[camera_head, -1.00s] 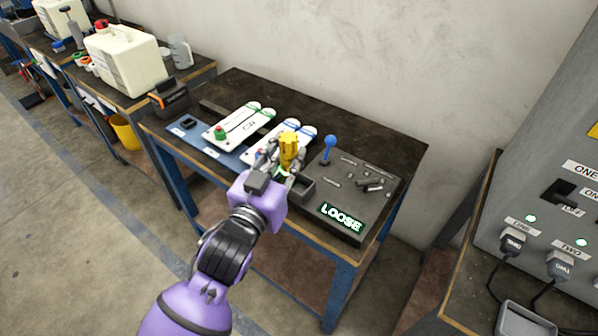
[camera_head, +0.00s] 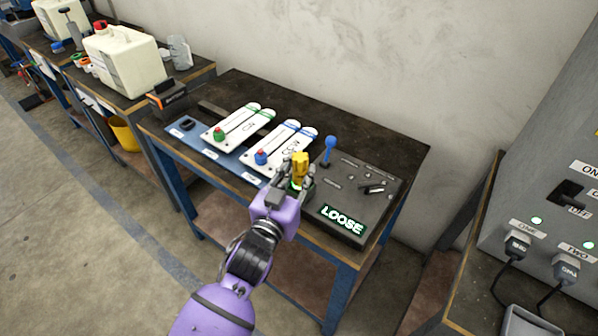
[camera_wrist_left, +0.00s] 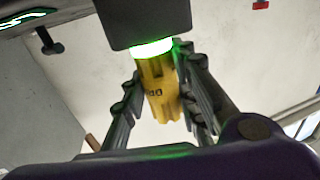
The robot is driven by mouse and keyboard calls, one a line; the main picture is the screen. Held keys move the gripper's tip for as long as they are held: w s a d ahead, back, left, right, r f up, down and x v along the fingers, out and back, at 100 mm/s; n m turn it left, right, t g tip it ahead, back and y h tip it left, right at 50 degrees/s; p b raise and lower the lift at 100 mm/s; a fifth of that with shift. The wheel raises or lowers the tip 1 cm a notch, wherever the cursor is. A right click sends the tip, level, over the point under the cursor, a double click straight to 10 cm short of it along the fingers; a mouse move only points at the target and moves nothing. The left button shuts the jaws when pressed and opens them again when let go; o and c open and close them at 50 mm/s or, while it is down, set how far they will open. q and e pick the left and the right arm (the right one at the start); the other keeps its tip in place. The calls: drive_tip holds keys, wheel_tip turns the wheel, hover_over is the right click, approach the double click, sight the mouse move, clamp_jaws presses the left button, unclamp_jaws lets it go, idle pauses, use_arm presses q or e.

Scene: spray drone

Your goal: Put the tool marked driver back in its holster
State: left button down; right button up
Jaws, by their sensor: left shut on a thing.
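My left gripper (camera_head: 298,178) is shut on the yellow tool (camera_head: 300,165), which stands roughly upright. In the left wrist view, turned upside down, the tool (camera_wrist_left: 159,88) sits between the fingers, with dark lettering only partly readable. A glowing green band (camera_wrist_left: 151,48) circles its lower end. A dark box (camera_wrist_left: 145,22), apparently the holster, lies directly under the band. I cannot tell whether the tool's end is inside it. In the head view my gripper mostly hides this box, at the left side of the dark panel (camera_head: 338,205). My right gripper is not in view.
The bench back (camera_head: 350,130) is clear.

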use_arm(q)
drive_tip(key=shift+f, duration=0.2)
drive_tip(key=c, duration=1.4)
unclamp_jaws()
drive_tip(key=shift+r, duration=0.15)
drive_tip(key=shift+s+a, duration=0.1)
drive_tip(key=shift+s, duration=0.15)
drive_tip(key=v, duration=1.2)
drive_tip(key=s+a+f+n+g+y, duration=0.1)
drive_tip(key=s+a+f+g+y, duration=0.1)
drive_tip(key=s+a+f, duration=0.55)
drive_tip(key=s+a+f+n+g+y, duration=0.25)
drive_tip(key=s+f, duration=0.25)
drive_tip(key=f, duration=0.6)
drive_tip(key=s+a+f+g, duration=0.1)
drive_tip(key=s+a+f, duration=0.1)
drive_tip(key=s, duration=0.3)
drive_tip(key=s+a+f+g+y, duration=0.1)
drive_tip(key=s+a+f+g, duration=0.1)
drive_tip(key=s+f, duration=0.2)
drive_tip(key=s+a+f+g+y+b, duration=0.1)
drive_tip(key=s+a+f, duration=0.1)
drive_tip(key=s+f, duration=0.2)
drive_tip(key=shift+s+a+n, duration=0.1)
drive_tip(key=shift+s+n, duration=0.15)
drive_tip(key=shift+s, duration=1.35)
